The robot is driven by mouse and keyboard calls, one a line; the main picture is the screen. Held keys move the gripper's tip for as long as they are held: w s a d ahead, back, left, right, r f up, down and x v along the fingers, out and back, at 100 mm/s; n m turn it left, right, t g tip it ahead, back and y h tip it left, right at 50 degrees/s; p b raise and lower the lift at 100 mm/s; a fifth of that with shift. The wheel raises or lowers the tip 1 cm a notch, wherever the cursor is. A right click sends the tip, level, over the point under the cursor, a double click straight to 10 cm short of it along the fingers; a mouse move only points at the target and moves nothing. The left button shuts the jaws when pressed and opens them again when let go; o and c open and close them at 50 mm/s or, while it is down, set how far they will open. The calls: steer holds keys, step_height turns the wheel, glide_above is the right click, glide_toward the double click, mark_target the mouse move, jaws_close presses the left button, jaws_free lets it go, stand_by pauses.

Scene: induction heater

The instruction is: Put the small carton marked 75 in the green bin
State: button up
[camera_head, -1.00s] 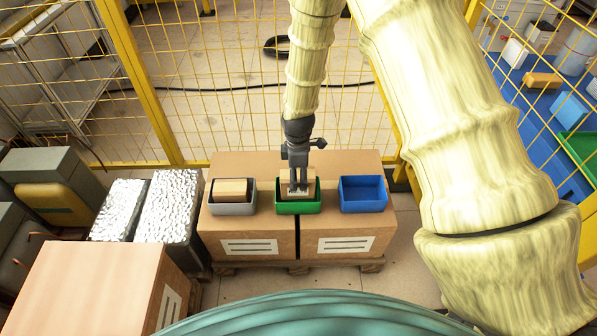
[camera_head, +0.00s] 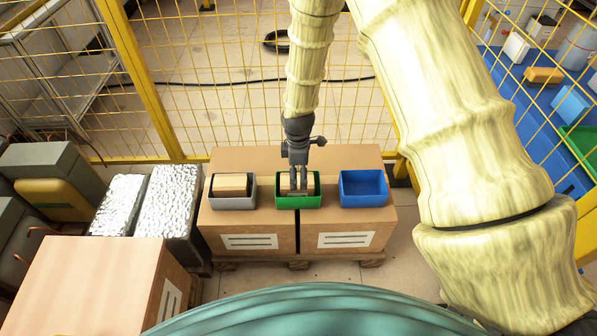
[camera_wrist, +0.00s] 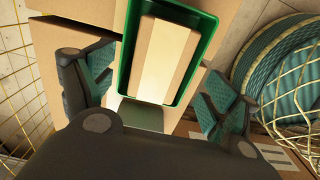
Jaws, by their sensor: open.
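A small tan carton (camera_wrist: 165,60) lies inside the green bin (camera_head: 299,203), within its walls. The wrist view shows the bin's green rim (camera_wrist: 206,45) around it. No number can be read on the carton. My gripper (camera_head: 298,187) is over the green bin, pointing down. In the wrist view its fingers are spread wide apart, one on each side of the bin and carton, holding nothing. In the head view the fingers hide part of the carton.
A grey bin (camera_head: 234,203) with another carton (camera_head: 230,184) stands left of the green bin. An empty blue bin (camera_head: 363,200) stands to the right. All sit on large cardboard boxes (camera_head: 250,228). A yellow mesh fence (camera_head: 240,110) runs behind.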

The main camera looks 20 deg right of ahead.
steer(key=shift+r, duration=0.15)
step_height(320, 180, up, 12)
stand_by(0.7)
steer(key=shift+f, duration=0.2)
steer(key=s+d+f+m, duration=0.2)
steer(key=s+f+m, duration=0.8)
steer(key=s+f, duration=1.3)
steer(key=s+d+f+m, duration=0.1)
steer(key=s+m, duration=0.4)
steer(key=s, duration=0.8)
step_height(320, 180, up, 17)
steer(key=p, duration=1.7)
steer(key=shift+s+d, duration=0.15)
steer(key=shift+d, duration=0.05)
